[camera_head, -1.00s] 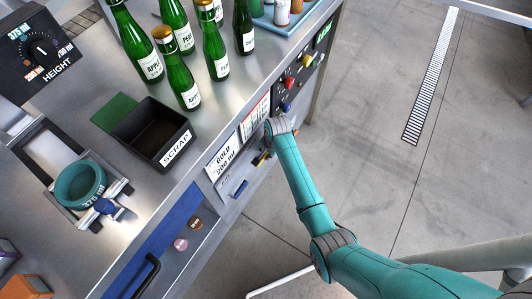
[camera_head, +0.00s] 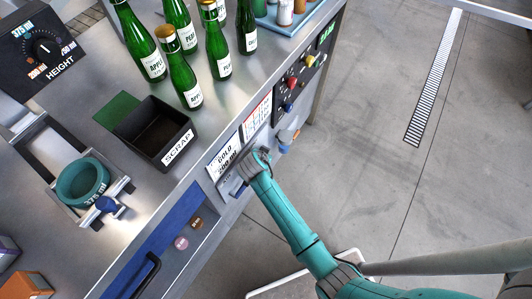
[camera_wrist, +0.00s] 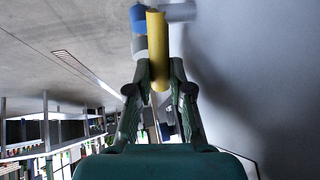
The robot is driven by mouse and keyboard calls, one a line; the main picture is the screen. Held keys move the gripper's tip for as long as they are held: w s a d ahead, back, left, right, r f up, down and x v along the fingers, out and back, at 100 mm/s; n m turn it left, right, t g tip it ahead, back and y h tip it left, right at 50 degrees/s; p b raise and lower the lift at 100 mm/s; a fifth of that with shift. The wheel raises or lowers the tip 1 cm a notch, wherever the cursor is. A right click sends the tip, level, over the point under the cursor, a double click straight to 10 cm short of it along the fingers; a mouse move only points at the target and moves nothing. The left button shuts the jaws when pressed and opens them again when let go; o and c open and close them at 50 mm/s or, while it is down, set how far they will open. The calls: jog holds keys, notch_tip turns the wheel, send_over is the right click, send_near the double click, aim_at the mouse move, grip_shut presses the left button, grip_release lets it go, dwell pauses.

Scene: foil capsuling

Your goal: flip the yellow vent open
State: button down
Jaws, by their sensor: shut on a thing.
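The yellow vent (camera_wrist: 157,45) shows in the wrist view as a yellow bar at the top centre. A blue and grey fitting (camera_wrist: 139,30) is just left of it. My gripper (camera_wrist: 160,72) has its two green fingers closed on the bar's lower part, one on each side.
The bench front carries a control panel with coloured knobs (camera_head: 293,83), a blue drawer (camera_head: 160,243) and small blue fittings (camera_head: 285,138). Green bottles (camera_head: 187,86) and the scrap bin (camera_head: 158,130) stand on top. The floor (camera_head: 370,130) to the right is clear.

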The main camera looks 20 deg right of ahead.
jog(key=shift+s+a+r+n+t+h, duration=0.2)
jog(key=shift+s+a+t+h, duration=0.2)
jog(key=shift+t+h, duration=0.4)
jog(key=shift+s+a+r+n+t+h, duration=0.1)
jog(key=shift+s+a+r+t+h, duration=0.15)
jog(key=shift+a+t+h, duration=0.5)
jog(key=shift+d+h, duration=0.25)
jog(key=c, duration=1.3)
grip_release()
jog(key=v, duration=1.2)
jog(key=shift+f, duration=0.15)
